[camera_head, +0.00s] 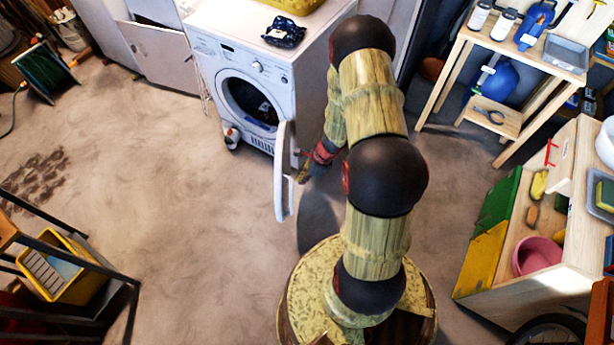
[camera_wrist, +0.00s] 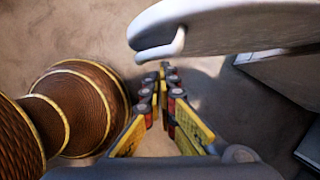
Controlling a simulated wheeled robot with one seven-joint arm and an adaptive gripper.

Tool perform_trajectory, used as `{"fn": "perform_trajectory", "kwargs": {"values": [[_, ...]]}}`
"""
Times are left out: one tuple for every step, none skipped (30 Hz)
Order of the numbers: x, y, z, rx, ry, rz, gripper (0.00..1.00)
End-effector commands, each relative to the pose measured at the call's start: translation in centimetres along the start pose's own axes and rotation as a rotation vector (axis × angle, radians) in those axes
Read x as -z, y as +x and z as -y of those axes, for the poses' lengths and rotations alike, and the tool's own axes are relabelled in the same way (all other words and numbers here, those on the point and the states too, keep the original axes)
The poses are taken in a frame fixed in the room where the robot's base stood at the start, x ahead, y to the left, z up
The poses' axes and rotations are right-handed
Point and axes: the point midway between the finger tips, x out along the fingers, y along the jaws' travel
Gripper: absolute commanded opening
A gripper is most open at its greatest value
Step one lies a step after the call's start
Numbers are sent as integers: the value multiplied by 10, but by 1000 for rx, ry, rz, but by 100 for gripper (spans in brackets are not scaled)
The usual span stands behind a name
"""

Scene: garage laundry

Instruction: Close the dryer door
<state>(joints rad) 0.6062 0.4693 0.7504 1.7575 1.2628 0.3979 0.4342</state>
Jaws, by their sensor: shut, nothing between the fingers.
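The white dryer (camera_head: 262,85) stands at the back, with its round opening facing front and dark contents inside. Its door (camera_head: 284,172) stands wide open, swung out toward me on the right side of the opening. My gripper (camera_head: 302,178) is just right of the door, on its outer side, at about mid-height. In the wrist view, the door (camera_wrist: 230,25) fills the upper right, its edge close above my gripper (camera_wrist: 163,72). The fingers are shut with nothing between them. I cannot tell whether they touch the door.
A dark item (camera_head: 284,32) and a yellow basket (camera_head: 292,4) sit on the dryer. A wooden shelf (camera_head: 520,55) is at right. The floor (camera_head: 150,180) left of the door is clear.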

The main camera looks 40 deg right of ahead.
Motion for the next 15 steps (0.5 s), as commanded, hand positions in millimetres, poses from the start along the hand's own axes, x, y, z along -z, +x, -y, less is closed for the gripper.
{"fn": "perform_trajectory", "kwargs": {"values": [[1, 14, -1, -3, 0, 0, 0], [1, 20, -1, -2, -1, 0, 0], [1, 26, 0, -1, 0, 0, 0], [-6, 27, 1, 0, -4, 1, 0], [-11, 27, 1, 0, -5, 1, 0], [-17, 29, 0, -1, -6, 1, 0], [-20, 30, 0, -1, -5, 1, 0], [-23, 31, 0, -1, -4, 1, 0], [-27, 32, 0, -1, -3, 1, 0], [-30, 33, 0, -1, -3, 1, 0], [-32, 34, 0, 0, -2, 1, 0], [-34, 34, 0, 0, -2, 1, 0], [-35, 35, 0, 0, -2, 0, 0], [-36, 35, 0, 0, -2, 0, 0], [-37, 35, 0, 0, -2, 0, 0]]}}
